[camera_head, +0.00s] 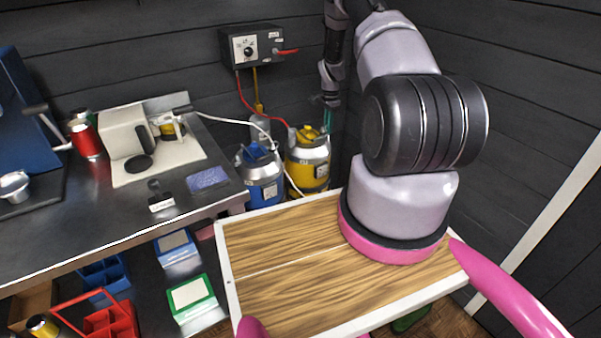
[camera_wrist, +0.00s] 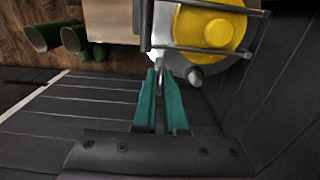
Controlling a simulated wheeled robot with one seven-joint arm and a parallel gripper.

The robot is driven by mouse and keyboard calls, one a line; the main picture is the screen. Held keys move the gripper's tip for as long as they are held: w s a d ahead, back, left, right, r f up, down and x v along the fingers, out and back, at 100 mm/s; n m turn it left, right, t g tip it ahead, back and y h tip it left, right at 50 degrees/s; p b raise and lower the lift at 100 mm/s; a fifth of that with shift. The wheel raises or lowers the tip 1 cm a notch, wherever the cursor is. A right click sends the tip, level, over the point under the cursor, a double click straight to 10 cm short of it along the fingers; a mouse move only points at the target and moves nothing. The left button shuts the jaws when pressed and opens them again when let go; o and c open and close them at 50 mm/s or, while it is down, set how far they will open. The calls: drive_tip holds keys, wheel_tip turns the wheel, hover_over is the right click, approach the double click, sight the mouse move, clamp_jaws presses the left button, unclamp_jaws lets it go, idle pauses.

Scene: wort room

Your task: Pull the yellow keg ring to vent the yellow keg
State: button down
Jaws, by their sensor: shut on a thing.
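The yellow keg (camera_head: 307,167) stands on the floor against the dark wall, right of the blue keg. Its yellow top (camera_wrist: 212,30) fills the upper right of the wrist view, with grey handle bars around it. My gripper (camera_head: 328,122) is at the right side of the keg's top in the head view. In the wrist view, my gripper (camera_wrist: 160,74) has its teal fingers closed together just beside the keg's rim. A small grey piece, the yellow keg ring (camera_wrist: 161,82), shows between the fingers; most of it is hidden.
The blue keg (camera_head: 260,178) stands close on the left. A control box (camera_head: 251,47) with red and yellow hoses hangs on the wall above. A metal counter (camera_head: 110,205) is at left. Dark walls close in behind and right of the keg.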

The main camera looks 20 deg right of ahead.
drive_tip(key=shift+r, duration=0.55)
idle(0.4)
drive_tip(key=shift+f, duration=0.55)
idle(1.3)
